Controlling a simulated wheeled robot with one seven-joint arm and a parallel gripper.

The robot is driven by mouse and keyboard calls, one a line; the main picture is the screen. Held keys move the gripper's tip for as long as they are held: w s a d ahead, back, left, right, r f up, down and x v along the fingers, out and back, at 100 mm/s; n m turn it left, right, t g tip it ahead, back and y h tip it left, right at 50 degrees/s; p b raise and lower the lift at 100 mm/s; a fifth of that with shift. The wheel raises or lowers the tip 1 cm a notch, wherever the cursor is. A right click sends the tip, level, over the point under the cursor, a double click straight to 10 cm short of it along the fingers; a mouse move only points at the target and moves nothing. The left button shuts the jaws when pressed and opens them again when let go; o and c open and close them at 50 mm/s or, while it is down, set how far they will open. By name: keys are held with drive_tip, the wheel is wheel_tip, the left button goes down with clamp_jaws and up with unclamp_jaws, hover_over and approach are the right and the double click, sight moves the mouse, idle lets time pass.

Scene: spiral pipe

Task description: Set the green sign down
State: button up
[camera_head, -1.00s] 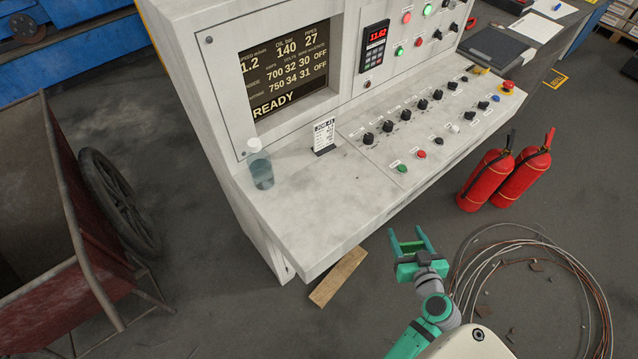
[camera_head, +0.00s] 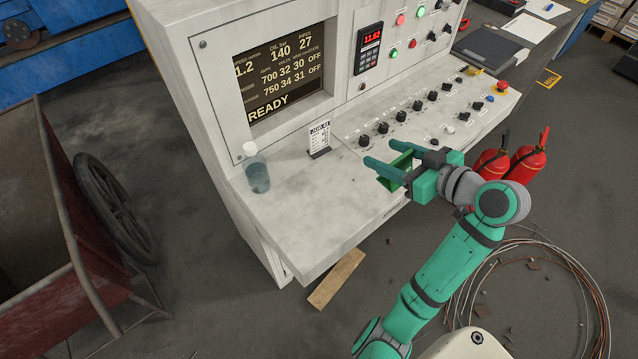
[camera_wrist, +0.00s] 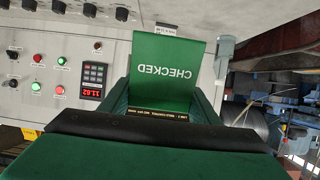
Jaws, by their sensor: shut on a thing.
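My gripper (camera_head: 379,153) is shut on the green sign (camera_head: 402,163), which shows small and partly hidden between the fingers in the head view. In the wrist view the sign (camera_wrist: 165,75) is a folded green board with white lettering "CHECKED" upside down, between the two green fingers. The gripper is over the front part of the console's pale sloping desk (camera_head: 310,220), right of the job card. I cannot tell whether the sign touches the desk.
On the desk stand a bottle (camera_head: 256,170) at left and a white job card (camera_head: 320,138). Knobs and buttons (camera_head: 400,117) lie just behind the gripper. The desk's left front is bare. Red extinguishers (camera_head: 525,160) and coiled wire (camera_head: 545,290) are on the floor at right.

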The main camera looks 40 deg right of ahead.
drive_tip(key=w+a+f, duration=0.2)
drive_tip(key=w+f, duration=0.1)
drive_tip(key=w+a+f, duration=0.3)
drive_tip(key=w, duration=0.1)
drive_tip(key=w+a+f, duration=0.2)
drive_tip(key=w+f, duration=0.1)
drive_tip(key=w, duration=0.1)
drive_tip(key=shift+a, duration=0.3)
drive_tip(key=shift+w+a+f, duration=0.1)
drive_tip(key=shift+a+f, duration=0.05)
drive_tip(key=shift+f, duration=0.05)
drive_tip(key=shift+w+a+f, duration=0.1)
drive_tip(key=shift+w+f, duration=0.1)
drive_tip(key=shift+f, duration=1.55)
drive_tip(key=shift+f, duration=0.15)
drive_tip(key=o, duration=1)
drive_tip(key=shift+o, duration=0.2)
